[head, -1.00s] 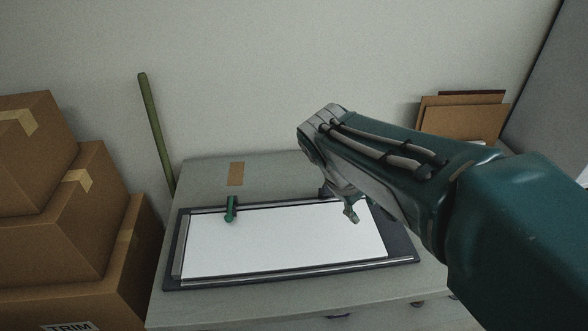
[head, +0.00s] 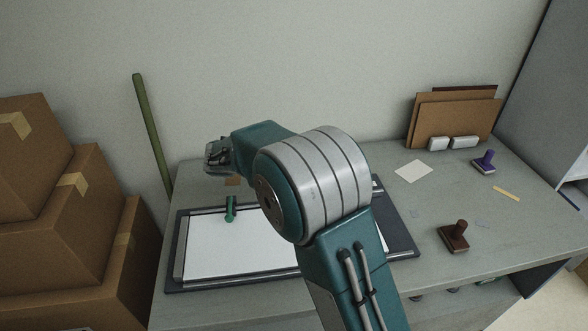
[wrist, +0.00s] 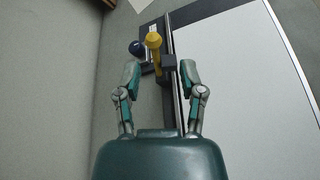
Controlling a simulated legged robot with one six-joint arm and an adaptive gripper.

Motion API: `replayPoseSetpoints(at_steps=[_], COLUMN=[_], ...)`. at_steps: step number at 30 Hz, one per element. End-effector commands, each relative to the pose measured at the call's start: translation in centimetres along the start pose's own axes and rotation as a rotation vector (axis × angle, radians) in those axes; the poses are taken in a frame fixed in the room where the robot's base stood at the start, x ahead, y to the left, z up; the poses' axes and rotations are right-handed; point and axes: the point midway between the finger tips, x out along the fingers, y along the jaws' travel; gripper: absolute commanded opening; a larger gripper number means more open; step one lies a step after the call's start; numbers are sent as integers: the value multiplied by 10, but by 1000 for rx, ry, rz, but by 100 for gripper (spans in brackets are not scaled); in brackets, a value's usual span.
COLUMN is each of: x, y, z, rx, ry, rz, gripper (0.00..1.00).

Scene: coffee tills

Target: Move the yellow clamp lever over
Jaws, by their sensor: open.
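The yellow clamp lever (wrist: 154,42) stands up at a black clamp block (wrist: 168,62) on the rail at the board's edge, in the wrist view. A dark blue knob (wrist: 136,48) is just left of it. My gripper (wrist: 160,74) is open, with its fingers apart, pointing towards the lever. The lever shows beyond the fingertips; I cannot tell the remaining gap. In the head view the yellow lever is hidden, probably behind my arm, and my fingers are not clear. The flat board (head: 173,270) lies on the table with a white sheet (head: 215,255).
A green lever (head: 231,209) stands at the board's back left. Cardboard boxes (head: 60,210) are stacked left, beside a green pole (head: 152,130). Right of the board are a brown stamp (head: 455,237), a purple stamp (head: 485,161) and cardboard sheets (head: 455,115). The wall stands behind the table.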

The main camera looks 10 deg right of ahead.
Motion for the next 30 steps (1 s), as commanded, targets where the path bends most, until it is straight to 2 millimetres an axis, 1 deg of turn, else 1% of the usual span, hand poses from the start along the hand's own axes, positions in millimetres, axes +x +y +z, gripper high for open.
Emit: replayPoseSetpoints(at_steps=[1, 3, 8, 11, 24, 30], x=[-2, -4, 0, 9, 61, 74], y=[2, 5, 6, 7, 8, 9], z=[-7, -12, -14, -13, -11, -11], rx=[-19, -33, -41, -40, -40, -40], ry=[-18, -35, -46, -46, -47, -45], rz=[16, 32, 40, 38, 37, 39], gripper=[51, 51, 51, 51, 51, 51])
